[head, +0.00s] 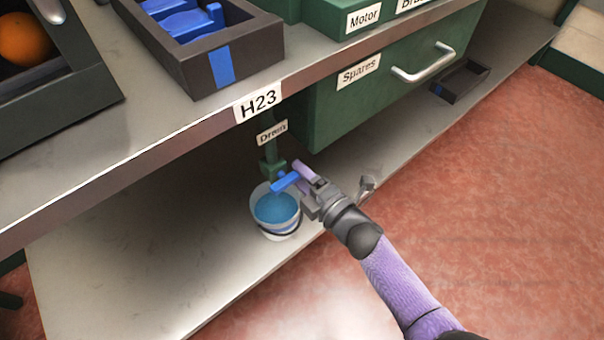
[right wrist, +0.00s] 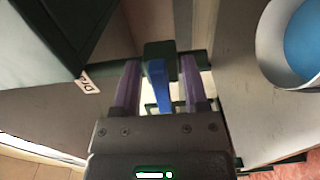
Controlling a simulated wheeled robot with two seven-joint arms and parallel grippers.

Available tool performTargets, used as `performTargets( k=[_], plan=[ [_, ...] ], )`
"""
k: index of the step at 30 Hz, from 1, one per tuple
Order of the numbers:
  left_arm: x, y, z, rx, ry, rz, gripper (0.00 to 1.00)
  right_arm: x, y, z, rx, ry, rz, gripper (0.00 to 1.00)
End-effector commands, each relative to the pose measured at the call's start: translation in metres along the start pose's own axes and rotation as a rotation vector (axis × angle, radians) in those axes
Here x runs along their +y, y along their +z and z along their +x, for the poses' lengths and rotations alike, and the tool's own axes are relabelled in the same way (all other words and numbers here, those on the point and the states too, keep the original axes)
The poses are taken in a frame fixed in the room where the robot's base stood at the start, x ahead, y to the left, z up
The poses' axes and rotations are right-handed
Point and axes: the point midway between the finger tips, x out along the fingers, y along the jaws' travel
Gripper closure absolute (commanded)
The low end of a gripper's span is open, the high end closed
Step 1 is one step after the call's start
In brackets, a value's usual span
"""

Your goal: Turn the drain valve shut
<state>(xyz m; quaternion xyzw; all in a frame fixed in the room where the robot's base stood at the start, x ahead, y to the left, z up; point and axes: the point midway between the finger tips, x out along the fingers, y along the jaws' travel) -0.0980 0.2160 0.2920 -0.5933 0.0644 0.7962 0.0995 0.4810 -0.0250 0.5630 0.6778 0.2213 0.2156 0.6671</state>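The drain valve (head: 272,166) is a green fitting under the bench edge, below a "Drain" label (head: 272,132). Its blue handle (head: 285,182) points toward my right gripper (head: 302,176). In the right wrist view the blue handle (right wrist: 158,88) lies between the two purple fingers of the right gripper (right wrist: 160,85), with a gap on each side, so the gripper is open around it. The green valve body (right wrist: 160,55) is just beyond the fingertips. My left gripper is not in view.
A white bucket (head: 284,228) of blue liquid stands on the lower shelf (head: 150,260) under the valve, close to my right gripper. A green "Spares" drawer (head: 400,95) is to the right. The bench edge marked "H23" (head: 258,103) overhangs the valve.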

Motion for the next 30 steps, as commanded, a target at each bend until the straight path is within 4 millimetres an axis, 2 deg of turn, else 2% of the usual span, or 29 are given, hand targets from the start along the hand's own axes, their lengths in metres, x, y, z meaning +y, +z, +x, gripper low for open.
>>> performTargets(
  k=[8,11,18,21,25,30],
  plan=[
    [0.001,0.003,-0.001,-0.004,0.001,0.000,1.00,0.001,0.000,-0.001,0.000,0.002,-0.001,0.41],
    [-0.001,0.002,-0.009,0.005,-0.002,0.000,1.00,0.005,0.000,-0.015,-0.002,0.002,-0.001,0.41],
    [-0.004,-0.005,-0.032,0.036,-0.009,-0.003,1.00,0.005,0.000,-0.075,-0.001,0.000,-0.003,0.41],
    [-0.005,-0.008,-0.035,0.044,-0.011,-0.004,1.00,0.003,0.000,-0.091,-0.001,0.001,-0.001,0.41],
    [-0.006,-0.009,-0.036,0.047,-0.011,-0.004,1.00,0.001,0.000,-0.099,0.000,0.001,-0.001,0.41],
    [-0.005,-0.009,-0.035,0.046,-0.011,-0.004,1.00,0.000,0.000,-0.099,0.000,0.001,-0.001,0.41]
  ],
)
